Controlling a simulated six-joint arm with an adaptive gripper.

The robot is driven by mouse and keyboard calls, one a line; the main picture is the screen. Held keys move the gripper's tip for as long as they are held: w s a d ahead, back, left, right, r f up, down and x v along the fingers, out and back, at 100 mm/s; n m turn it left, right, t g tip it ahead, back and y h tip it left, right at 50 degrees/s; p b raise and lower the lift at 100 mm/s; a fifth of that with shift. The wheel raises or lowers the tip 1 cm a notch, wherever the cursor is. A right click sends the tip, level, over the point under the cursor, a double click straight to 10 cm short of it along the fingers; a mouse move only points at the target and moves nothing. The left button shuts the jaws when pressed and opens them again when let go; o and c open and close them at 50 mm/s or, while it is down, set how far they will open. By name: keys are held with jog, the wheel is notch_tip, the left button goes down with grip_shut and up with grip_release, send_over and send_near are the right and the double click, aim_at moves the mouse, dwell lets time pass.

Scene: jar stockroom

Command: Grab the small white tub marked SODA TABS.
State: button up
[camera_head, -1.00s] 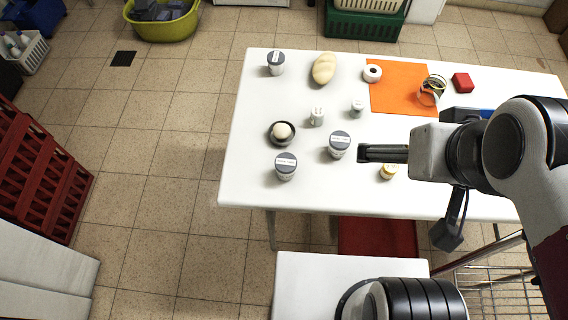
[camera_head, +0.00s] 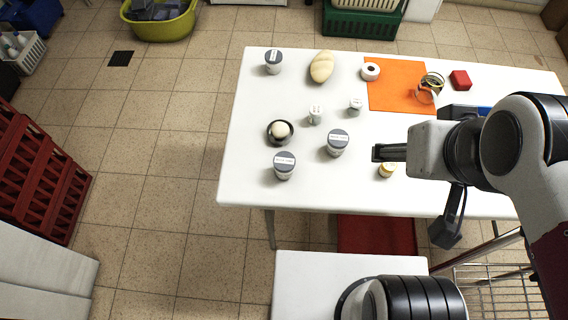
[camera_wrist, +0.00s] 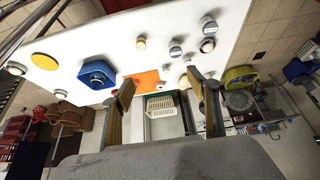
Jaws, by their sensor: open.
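Two small white tubs stand upright on the white table, one left of centre (camera_head: 315,115) and one a little right of it and farther back (camera_head: 355,107). Their labels are too small to read, so I cannot tell which is marked SODA TABS. My gripper (camera_head: 378,152) is above the table, in front and to the right of both tubs, apart from them. In the wrist view my gripper (camera_wrist: 162,88) has its two fingers spread wide with nothing between them.
Grey-lidded tubs stand at the back left (camera_head: 273,65), centre (camera_head: 337,148) and front left (camera_head: 284,170). A yellow-topped jar (camera_head: 387,171) is just below my gripper.

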aim_at(277, 170)
jog(key=shift+w+a, duration=0.1)
